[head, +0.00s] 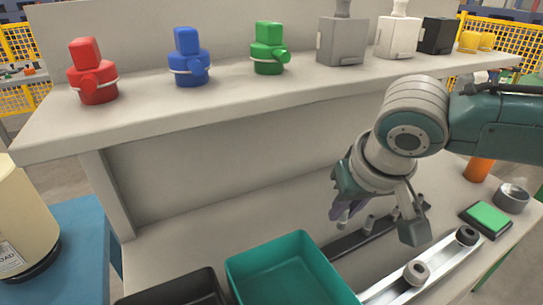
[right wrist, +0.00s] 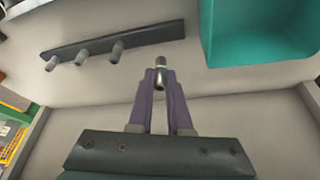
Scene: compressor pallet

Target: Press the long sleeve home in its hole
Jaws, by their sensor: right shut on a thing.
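My right gripper (head: 343,209) is shut on a small grey metal sleeve, held between its purple fingers above the bench; the sleeve is hard to see in the head view. In the right wrist view the gripper (right wrist: 161,80) has the sleeve (right wrist: 160,62) at its fingertips, apart from the black rack (right wrist: 150,36). A pale metal rail (head: 390,288) lies at the front right of the bench. It carries a grey ring-like piece (head: 415,273) and a dark one (head: 466,236). I cannot tell which hole is the sleeve's. My left gripper is out of view.
The black rack (head: 345,245) holds several upright grey pegs or sleeves behind the rail. A teal bin (head: 240,273) stands left of it, a black bin (head: 170,286) further left. A green-topped pad (head: 487,218) and metal ring (head: 513,196) lie right. A shelf (head: 220,92) overhangs.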

